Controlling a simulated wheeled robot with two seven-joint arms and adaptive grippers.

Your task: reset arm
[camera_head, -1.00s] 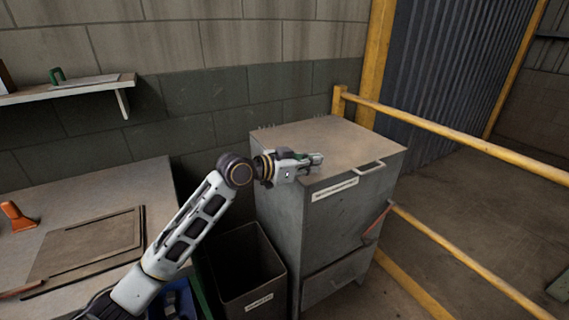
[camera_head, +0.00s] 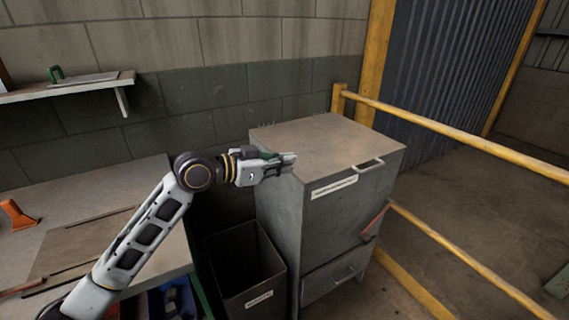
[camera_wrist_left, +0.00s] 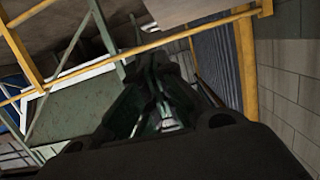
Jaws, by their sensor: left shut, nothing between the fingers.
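My left gripper (camera_head: 284,160) is in the head view at the left edge of the grey cabinet's top. Its fingers point right, and they are shut with nothing between them. The left arm (camera_head: 140,235) comes in from the lower left, in front of the workbench. In the left wrist view the dark gripper fingers (camera_wrist_left: 160,95) show close together. My right gripper is in neither view.
A grey metal cabinet (camera_head: 350,215) with a handle stands under the gripper. A dark open bin (camera_head: 245,265) stands left of it. A workbench (camera_head: 90,190) carries an orange tool (camera_head: 15,214). A yellow railing (camera_head: 460,133) is at the right. A wall shelf (camera_head: 70,87) is at upper left.

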